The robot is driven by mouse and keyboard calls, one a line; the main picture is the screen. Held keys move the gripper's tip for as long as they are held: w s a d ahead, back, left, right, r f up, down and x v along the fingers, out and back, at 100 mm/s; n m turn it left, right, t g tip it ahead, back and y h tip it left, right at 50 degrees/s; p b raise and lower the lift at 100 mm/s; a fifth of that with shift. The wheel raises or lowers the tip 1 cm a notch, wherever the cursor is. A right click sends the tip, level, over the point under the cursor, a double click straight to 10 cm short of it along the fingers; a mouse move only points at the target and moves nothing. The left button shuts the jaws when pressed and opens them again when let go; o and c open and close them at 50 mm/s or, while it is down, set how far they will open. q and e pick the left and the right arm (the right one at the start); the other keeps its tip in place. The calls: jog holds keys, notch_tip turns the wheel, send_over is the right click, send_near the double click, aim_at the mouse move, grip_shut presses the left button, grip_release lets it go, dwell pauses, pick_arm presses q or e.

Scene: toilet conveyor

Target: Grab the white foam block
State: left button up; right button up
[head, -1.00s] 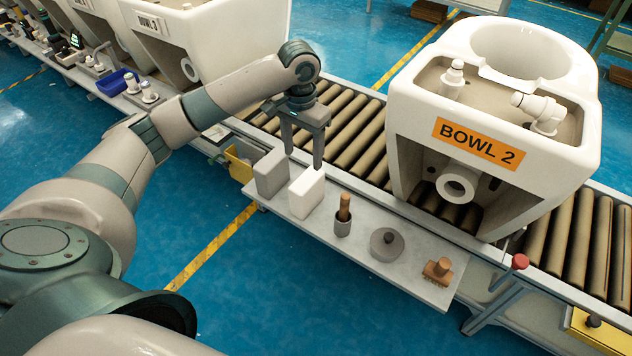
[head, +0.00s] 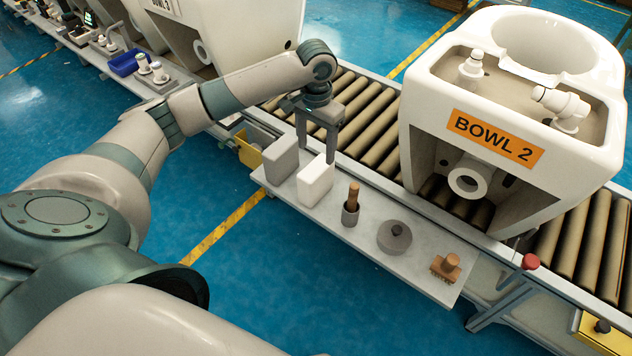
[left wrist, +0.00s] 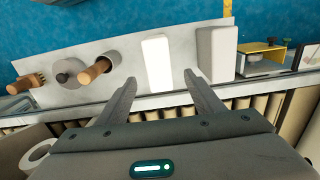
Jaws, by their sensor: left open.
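The white foam block (head: 315,182) stands upright on the grey shelf (head: 370,240) beside the conveyor, just right of a grey block (head: 281,159). My left gripper (head: 316,155) is open and empty, pointing down on the conveyor side of the white block. In the left wrist view, the white block (left wrist: 157,62) shows in line with the gap between the open fingertips (left wrist: 159,78), a little beyond them. The grey block (left wrist: 216,53) is to the right there, outside the fingers. My right gripper is not in view.
Right of the white block on the shelf are a wooden-handled tool in a cup (head: 351,205), a round grey disc with a knob (head: 394,237) and a wooden brush (head: 446,267). A large toilet bowl (head: 490,180) stands on the roller conveyor (head: 375,125) behind.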

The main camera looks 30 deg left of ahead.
aim_at(316, 166)
pick_arm(q)
notch_tip(316, 166, down, 7)
jog(key=shift+f+b, duration=0.1)
jog(key=shift+b, duration=0.45)
jog(key=shift+f, duration=0.35)
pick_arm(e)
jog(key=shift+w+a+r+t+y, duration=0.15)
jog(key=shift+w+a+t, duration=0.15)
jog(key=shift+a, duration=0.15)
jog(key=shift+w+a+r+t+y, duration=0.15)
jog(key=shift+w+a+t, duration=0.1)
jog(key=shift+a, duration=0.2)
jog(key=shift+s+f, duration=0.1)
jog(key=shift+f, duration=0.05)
pick_arm(q)
jog(key=shift+s+f, duration=0.1)
jog(key=shift+f, duration=0.55)
notch_tip(316, 166, down, 3)
jog(key=shift+s+d+f+b, duration=0.1)
jog(key=shift+s+b, duration=0.05)
jog(key=shift+b, duration=0.4)
jog(key=shift+f, duration=0.3)
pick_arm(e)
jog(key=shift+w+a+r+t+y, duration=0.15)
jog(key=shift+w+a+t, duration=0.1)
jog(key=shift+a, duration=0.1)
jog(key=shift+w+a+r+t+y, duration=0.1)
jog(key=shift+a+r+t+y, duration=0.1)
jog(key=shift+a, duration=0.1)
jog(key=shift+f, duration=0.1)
